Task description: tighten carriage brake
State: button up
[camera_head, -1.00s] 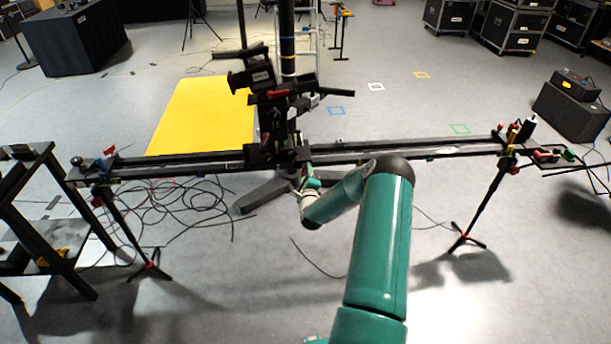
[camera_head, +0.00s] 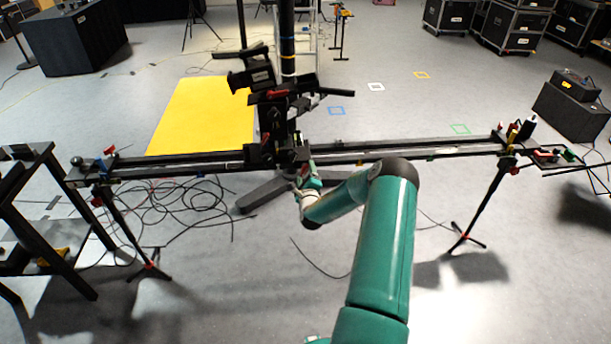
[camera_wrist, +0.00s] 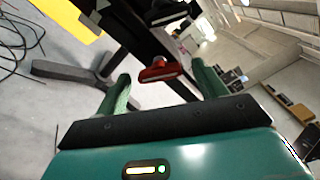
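The camera slider's long black rail (camera_head: 400,147) runs across the head view. Its carriage (camera_head: 262,153) sits left of the rail's middle and carries a dark camera rig (camera_head: 270,90). In the wrist view a red handle (camera_wrist: 160,71), apparently the carriage brake, stands under a dark part of the slider. My gripper (camera_wrist: 158,82) is open, with one green finger on each side of the red handle and visible gaps to both. In the head view my gripper (camera_head: 308,182) is just below the carriage, in front of the rail. Its fingertips are too small there to judge contact.
Tripod legs (camera_head: 481,205) support the rail's right end, with a similar stand at left. A black table frame (camera_head: 40,205) stands at the left. Cables (camera_head: 185,215) lie on the floor under the rail. A yellow mat (camera_head: 203,115) lies behind it.

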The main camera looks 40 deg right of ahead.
jog(key=shift+s, duration=0.1)
jog(key=v, duration=1.3)
jog(key=shift+s+a, duration=0.25)
jog(key=shift+a, duration=0.05)
